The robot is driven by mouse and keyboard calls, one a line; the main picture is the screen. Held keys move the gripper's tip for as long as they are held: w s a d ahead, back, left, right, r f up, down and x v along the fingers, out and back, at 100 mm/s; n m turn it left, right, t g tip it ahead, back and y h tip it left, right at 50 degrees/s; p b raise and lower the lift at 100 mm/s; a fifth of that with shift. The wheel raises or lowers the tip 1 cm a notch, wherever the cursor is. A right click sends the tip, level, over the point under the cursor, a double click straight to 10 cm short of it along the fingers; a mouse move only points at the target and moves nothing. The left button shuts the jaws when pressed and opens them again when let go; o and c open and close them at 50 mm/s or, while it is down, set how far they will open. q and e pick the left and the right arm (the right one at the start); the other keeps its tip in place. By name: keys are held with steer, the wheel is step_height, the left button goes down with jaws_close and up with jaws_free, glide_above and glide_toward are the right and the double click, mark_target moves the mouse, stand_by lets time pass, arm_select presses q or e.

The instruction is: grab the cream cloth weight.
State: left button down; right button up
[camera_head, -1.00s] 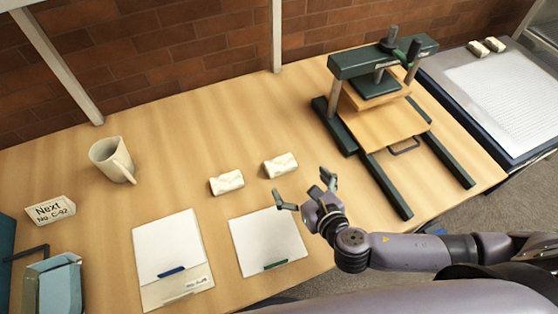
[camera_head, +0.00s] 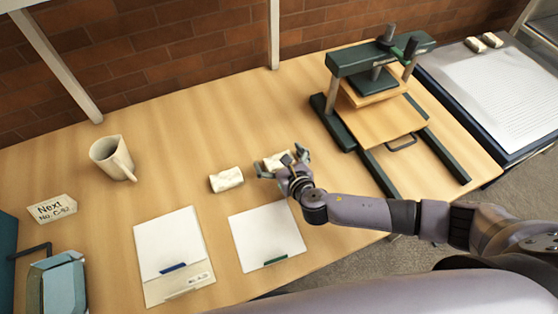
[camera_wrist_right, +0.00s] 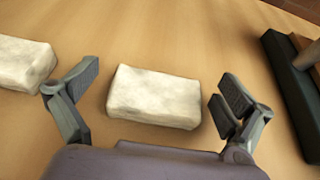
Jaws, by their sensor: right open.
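Two cream cloth weights lie on the wooden table. The right one (camera_head: 274,163) is partly hidden by my right gripper in the head view. In the right wrist view this cloth weight (camera_wrist_right: 155,97) lies between the open fingers, with a gap on each side. The left cloth weight (camera_head: 227,180) shows whole in the head view, and its end (camera_wrist_right: 24,64) shows outside the left finger in the wrist view. My right gripper (camera_head: 281,164) is open and empty. My left gripper is not in view.
A press (camera_head: 378,100) stands to the right, its dark base (camera_wrist_right: 295,95) near the right finger. A white mug (camera_head: 112,158) and a sign (camera_head: 52,208) are at the left. Paper folders (camera_head: 172,252) (camera_head: 266,236) lie in front. Bare table lies behind the weights.

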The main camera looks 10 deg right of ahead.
steer(key=shift+w, duration=0.1)
steer(key=shift+c, duration=0.5)
steer(key=c, duration=1.5)
